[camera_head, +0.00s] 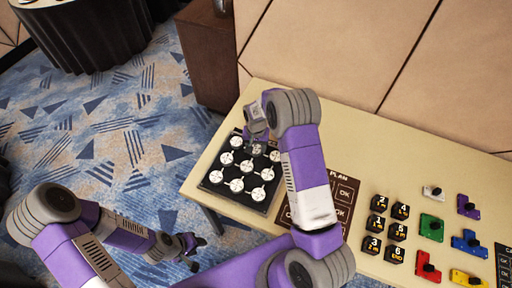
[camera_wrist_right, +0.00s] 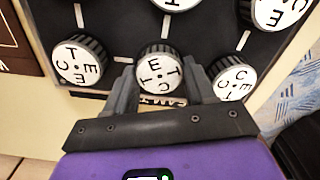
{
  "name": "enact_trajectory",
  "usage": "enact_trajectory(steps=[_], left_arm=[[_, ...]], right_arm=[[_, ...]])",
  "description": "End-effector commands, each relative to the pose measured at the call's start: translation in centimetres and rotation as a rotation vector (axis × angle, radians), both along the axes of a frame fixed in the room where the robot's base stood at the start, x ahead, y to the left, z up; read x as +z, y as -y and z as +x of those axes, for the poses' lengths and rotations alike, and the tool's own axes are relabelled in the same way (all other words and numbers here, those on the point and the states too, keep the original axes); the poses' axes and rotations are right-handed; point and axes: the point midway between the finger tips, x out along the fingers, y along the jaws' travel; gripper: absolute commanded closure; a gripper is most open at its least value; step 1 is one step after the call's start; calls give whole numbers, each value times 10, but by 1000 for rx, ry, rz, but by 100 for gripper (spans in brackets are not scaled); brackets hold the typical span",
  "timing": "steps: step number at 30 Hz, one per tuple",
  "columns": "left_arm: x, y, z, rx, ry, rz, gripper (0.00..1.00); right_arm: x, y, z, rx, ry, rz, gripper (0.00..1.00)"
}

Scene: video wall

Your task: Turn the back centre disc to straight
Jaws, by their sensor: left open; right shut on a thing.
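A black panel (camera_head: 211,180) with several white-faced round discs in rows lies on the cream table. My right gripper (camera_head: 257,141) reaches down over its back edge at the back centre disc (camera_head: 258,149). In the right wrist view this disc (camera_wrist_right: 160,71) has a ribbed dark rim and letters on its white face, with E near the top. The right fingers (camera_wrist_right: 160,92) are shut on the disc, one on each side. My left gripper (camera_head: 194,246) is open and empty, low beside the table over the carpet.
Back-row neighbour discs (camera_wrist_right: 80,61) and (camera_wrist_right: 236,79) stand close on both sides of my right fingers. Right of the panel lie a dark PLAN card (camera_head: 346,190), black numbered blocks (camera_head: 378,203) and coloured blocks with knobs (camera_head: 431,228). A padded wall (camera_head: 330,60) rises behind the table.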

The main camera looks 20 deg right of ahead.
Motion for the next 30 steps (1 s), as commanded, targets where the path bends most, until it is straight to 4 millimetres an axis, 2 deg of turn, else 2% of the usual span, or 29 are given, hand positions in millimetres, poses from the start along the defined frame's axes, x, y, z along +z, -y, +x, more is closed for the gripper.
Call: enact_trajectory(steps=[21,30], left_arm=[[-11,0,0,0,0,0,57],[-13,0,0,0,0,0,57]], right_arm=[[0,-1,0,676,0,1,76],[0,-1,0,911,0,0,76]])
